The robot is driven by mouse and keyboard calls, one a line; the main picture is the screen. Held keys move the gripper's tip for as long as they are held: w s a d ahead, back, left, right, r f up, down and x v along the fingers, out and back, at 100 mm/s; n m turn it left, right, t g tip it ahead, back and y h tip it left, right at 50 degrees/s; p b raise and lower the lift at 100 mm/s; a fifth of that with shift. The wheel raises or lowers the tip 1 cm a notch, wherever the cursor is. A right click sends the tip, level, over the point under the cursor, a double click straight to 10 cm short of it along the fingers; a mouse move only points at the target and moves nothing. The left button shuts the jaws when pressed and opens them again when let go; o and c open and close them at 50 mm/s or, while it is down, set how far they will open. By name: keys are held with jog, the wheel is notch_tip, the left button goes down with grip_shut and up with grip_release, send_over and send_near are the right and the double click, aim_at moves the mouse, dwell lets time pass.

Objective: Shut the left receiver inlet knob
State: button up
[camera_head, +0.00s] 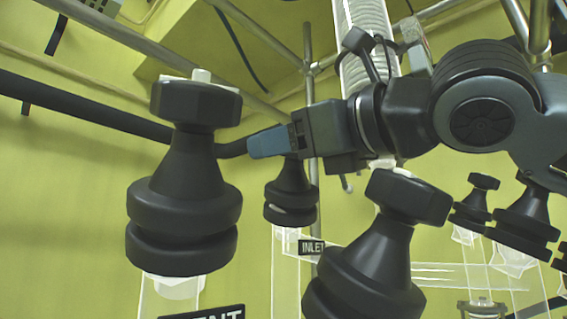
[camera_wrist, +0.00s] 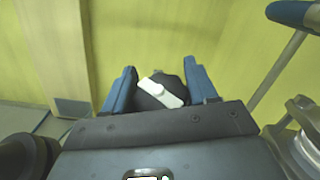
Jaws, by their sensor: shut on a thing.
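The inlet knob is the dark top of a black valve (camera_head: 290,188) that stands above a small INLET label (camera_head: 311,247) in the head view. My gripper (camera_head: 262,144), with blue fingers, is at the top of this valve and hides most of the knob. In the wrist view the black knob (camera_wrist: 150,101) with a white bar (camera_wrist: 161,92) across it sits between the two blue fingers of my gripper (camera_wrist: 159,68). The bar runs slantwise, from upper left to lower right. My gripper is shut on the knob.
A large black valve (camera_head: 184,190) stands close at left, above a partly cut-off label ending in "ENT". Another black valve (camera_head: 375,255) stands below my arm. Smaller valves (camera_head: 478,205) are at right. Metal rails and a dark hose (camera_head: 90,107) cross behind.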

jog(key=m+t+h+b, duration=0.1)
jog(key=m+t, duration=0.1)
jog(key=m+t+h+b, duration=0.1)
jog(key=m+b, duration=0.1)
jog(key=shift+w+f+t+h, duration=0.1)
jog(key=shift+f+t+h, duration=0.1)
jog(key=shift+t+h, duration=0.15)
jog(key=shift+w+d+r+m+t+h+b, duration=0.15)
jog(key=shift+m+t+h+b, duration=0.25)
jog(key=shift+m+h, duration=0.2)
jog(key=shift+s+d+m+t+h+b, duration=0.1)
jog(key=shift+m+t+h+b, duration=0.3)
jog(key=shift+m, duration=0.3)
jog(key=shift+m+t+h, duration=0.25)
jog(key=shift+m+h, duration=0.05)
jog(key=shift+h, duration=0.05)
jog(key=shift+w, duration=0.1)
jog(key=o, duration=1)
jog(key=shift+r, duration=0.1)
jog(key=shift+c, duration=0.2)
